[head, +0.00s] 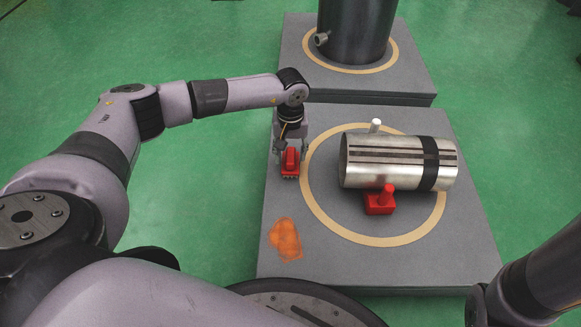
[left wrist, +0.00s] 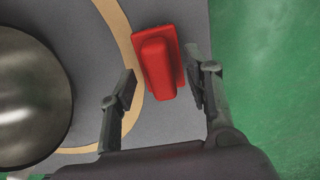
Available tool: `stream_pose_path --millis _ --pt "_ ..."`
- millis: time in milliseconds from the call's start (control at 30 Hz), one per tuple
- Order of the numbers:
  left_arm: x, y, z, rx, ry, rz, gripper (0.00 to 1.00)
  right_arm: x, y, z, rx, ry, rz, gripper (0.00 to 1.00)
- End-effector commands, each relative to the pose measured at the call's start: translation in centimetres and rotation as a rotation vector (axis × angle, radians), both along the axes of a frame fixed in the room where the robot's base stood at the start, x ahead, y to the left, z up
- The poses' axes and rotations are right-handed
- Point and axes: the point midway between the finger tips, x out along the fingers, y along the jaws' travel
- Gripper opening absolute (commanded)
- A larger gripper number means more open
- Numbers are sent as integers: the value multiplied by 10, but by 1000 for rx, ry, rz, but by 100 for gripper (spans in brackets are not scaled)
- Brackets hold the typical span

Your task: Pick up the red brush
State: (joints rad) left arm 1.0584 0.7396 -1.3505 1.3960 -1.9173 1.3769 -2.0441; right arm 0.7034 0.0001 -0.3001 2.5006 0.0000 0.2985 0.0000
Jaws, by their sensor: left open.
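The red brush (head: 290,163) lies on the left edge of the near grey platform, left of the tan ring. It has a raised block handle on a wider base. My left gripper (head: 291,149) is directly above it, pointing down. In the left wrist view the brush (left wrist: 157,62) shows between and slightly beyond the open fingers (left wrist: 162,84). The left finger is a little apart from it, and the right finger is close to its right edge; I cannot tell if they touch. My right gripper is out of view.
An orange patch (head: 285,239) lies nearer. A dark upright cylinder (head: 355,30) stands on the far platform.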

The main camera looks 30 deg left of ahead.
Motion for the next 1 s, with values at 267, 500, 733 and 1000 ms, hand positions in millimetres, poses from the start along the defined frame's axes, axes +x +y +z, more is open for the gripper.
stream_pose_path --millis 267,500,733,1000 --pt "0 0 -16 0 0 1 46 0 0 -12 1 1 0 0" --pt "0 0 -15 0 0 1 40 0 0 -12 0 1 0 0" --pt "0 0 -15 0 0 1 25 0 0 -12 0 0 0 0" --pt "0 0 -15 -1 0 1 7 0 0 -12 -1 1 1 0"
